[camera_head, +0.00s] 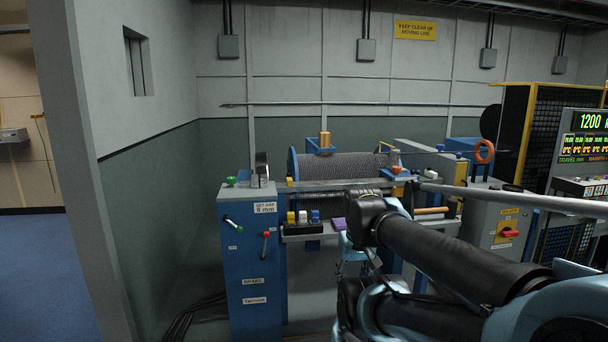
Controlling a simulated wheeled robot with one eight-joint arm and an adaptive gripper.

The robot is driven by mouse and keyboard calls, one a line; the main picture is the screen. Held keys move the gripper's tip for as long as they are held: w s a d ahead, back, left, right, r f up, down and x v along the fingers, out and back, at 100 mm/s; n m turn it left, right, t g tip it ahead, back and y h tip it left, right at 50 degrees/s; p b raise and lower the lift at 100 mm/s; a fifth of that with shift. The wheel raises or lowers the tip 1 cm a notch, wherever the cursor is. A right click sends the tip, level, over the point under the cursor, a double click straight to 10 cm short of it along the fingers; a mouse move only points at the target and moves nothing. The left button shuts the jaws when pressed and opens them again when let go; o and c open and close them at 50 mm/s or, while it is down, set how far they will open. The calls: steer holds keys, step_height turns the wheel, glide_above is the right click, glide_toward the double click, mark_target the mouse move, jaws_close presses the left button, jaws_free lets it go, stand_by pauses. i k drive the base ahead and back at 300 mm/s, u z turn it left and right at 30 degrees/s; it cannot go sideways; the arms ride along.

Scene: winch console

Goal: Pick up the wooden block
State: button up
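A small tan, wood-coloured block (325,139) stands upright in a blue bracket at the back of the winch, above the wire drum. It may be the wooden block, but it is too small to be sure. My arm reaches in from the lower right. My gripper (352,255) hangs at the arm's end, in front of the console's middle, well below and in front of that block. The arm's wrist partly covers it, and its fingers are too small and dark to read. I cannot tell whether it holds anything.
The blue control post (249,262) with levers stands left of my gripper. A narrow shelf (307,236) holds yellow, white and blue pieces. The wire drum (340,166) lies behind. A grey cabinet (497,240) with a red switch is right. Floor at far left is clear.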

mark_target(324, 136)
steer(key=k, duration=0.6)
steer(key=z, duration=0.45)
steer(key=i, duration=1.85)
steer(key=u, duration=0.6)
